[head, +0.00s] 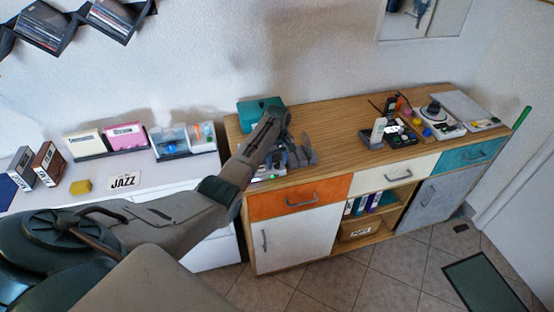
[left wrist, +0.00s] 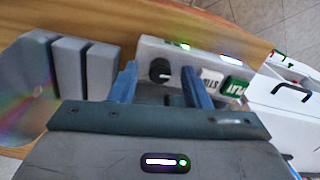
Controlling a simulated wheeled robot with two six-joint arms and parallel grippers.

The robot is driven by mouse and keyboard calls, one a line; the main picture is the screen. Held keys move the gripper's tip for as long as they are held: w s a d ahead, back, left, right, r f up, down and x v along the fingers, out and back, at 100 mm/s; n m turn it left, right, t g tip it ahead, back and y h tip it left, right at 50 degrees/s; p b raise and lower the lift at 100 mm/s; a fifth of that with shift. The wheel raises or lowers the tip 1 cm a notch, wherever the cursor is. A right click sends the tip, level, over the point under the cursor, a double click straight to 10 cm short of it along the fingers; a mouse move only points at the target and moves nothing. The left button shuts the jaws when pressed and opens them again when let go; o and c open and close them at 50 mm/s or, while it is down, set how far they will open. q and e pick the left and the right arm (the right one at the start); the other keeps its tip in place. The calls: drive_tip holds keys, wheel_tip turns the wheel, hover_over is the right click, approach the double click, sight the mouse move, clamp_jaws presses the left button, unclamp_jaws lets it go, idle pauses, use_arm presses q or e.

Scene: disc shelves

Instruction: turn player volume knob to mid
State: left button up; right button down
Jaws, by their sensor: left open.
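The player (left wrist: 215,57) is a pale unit on the wooden cabinet top, seen in the left wrist view. Its round black volume knob (left wrist: 159,70) has a light mark. My left gripper (left wrist: 158,76) is open, its two blue fingers on either side of the knob in the picture; I cannot tell whether they touch it. A white STOP button (left wrist: 211,78) and a green PLAY button (left wrist: 236,88) are right of the fingers. In the head view my left gripper (head: 291,150) is over the cabinet's left end and hides most of the player. My right gripper is not in view.
Grey blocks (left wrist: 71,68) and a shiny disc (left wrist: 24,82) stand left of the knob. A teal box (head: 257,108) is behind my gripper. Small devices (head: 438,115) crowd the cabinet's right end; the wooden top (head: 335,125) between is clear.

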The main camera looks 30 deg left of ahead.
use_arm(q)
clamp_jaws()
